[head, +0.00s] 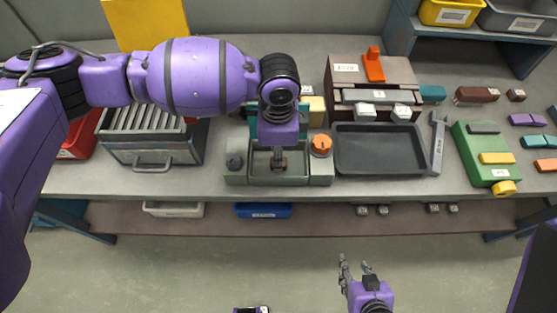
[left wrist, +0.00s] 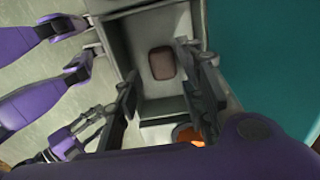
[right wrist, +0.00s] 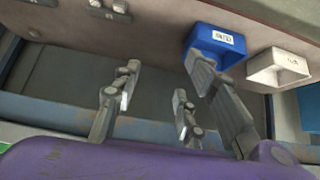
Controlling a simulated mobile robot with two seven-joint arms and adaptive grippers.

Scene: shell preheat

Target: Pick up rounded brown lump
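The rounded brown lump (left wrist: 161,63) lies in a light grey compartment of a grey fixture (head: 240,179) on the bench. In the head view only a small dark part of the lump (head: 279,164) shows under my left gripper. My left gripper (left wrist: 155,90) is open above the fixture, its fingers apart on either side of the compartment in the left wrist view, the lump lying beyond them. My right gripper (head: 355,268) is open and empty, low in front of the bench; it also shows in the right wrist view (right wrist: 150,105).
An orange knob (head: 321,144) stands on the fixture's right side, close to my left gripper. A dark tray (head: 378,165) lies to the right and a grilled box (head: 152,155) to the left. Blue (head: 263,211) and white (head: 173,210) bins sit on the lower shelf.

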